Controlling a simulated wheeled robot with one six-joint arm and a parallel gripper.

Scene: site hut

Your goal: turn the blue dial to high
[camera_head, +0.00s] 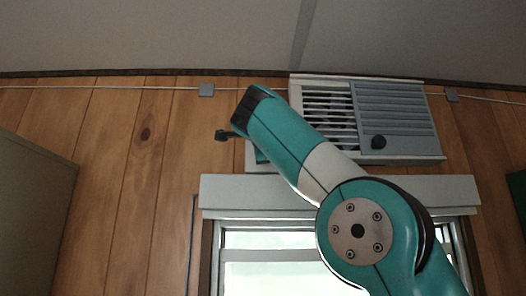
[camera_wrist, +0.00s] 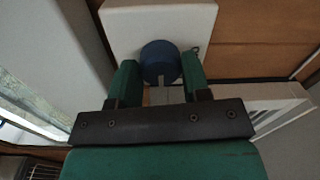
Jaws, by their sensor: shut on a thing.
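The blue dial (camera_wrist: 160,60) sits on a white box (camera_wrist: 190,18) in the wrist view. My gripper (camera_wrist: 160,73) has one green finger on each side of the dial and is shut on it. A pale grey strip shows on the near side of the dial, between the fingers. I cannot read any scale or setting marks, so the dial's setting is unclear. In the head view my arm covers the dial, and only an edge of the white box (camera_head: 262,168) shows under it.
A window (camera_head: 265,270) is below. A thin cable with grey clips (camera_head: 206,90) runs along the wall top. A cabinet (camera_head: 30,215) stands at left.

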